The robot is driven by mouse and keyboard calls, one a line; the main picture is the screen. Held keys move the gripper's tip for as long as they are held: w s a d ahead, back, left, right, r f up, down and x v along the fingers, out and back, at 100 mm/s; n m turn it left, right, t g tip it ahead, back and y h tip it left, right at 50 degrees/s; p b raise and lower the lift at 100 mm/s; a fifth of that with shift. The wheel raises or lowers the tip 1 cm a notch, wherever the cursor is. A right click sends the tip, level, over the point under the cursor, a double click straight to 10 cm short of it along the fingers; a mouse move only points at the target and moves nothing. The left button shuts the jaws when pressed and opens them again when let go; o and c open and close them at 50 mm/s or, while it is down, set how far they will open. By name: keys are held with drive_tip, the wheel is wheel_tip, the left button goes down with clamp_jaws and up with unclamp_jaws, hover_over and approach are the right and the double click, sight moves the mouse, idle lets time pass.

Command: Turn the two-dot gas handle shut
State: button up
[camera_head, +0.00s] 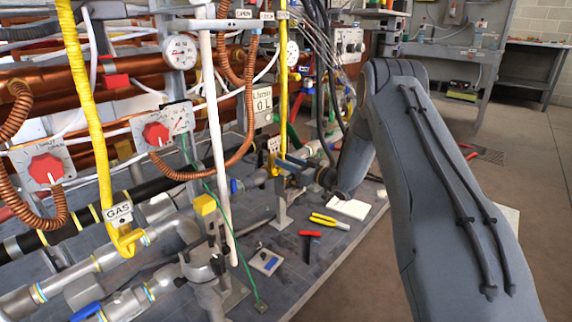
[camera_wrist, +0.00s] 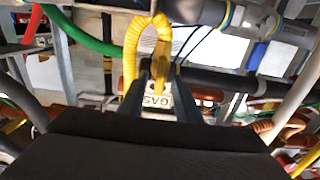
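In the wrist view my gripper (camera_wrist: 159,78) shows two dark fingers with a gap between them. A white tag reading GAS (camera_wrist: 157,101) and a yellow hose (camera_wrist: 147,22) show between and just beyond the fingers; I cannot tell whether they touch. In the head view my gripper (camera_head: 296,166) is partly hidden among pipes, near a yellow gas line (camera_head: 283,100) at the far end of the bench. A nearer yellow handle (camera_head: 205,204) sits on the grey pipework by another GAS tag (camera_head: 118,213). No two-dot mark is readable on any handle.
Red knobs (camera_head: 46,169) on white plates, copper hoses and a white upright pipe (camera_head: 216,130) crowd the left. Yellow-handled pliers (camera_head: 329,220) and a red-handled tool (camera_head: 310,235) lie on the grey bench board. The floor at right is mostly open beyond my arm.

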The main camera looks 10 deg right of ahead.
drive_tip(key=shift+w+a, duration=0.15)
clamp_jaws()
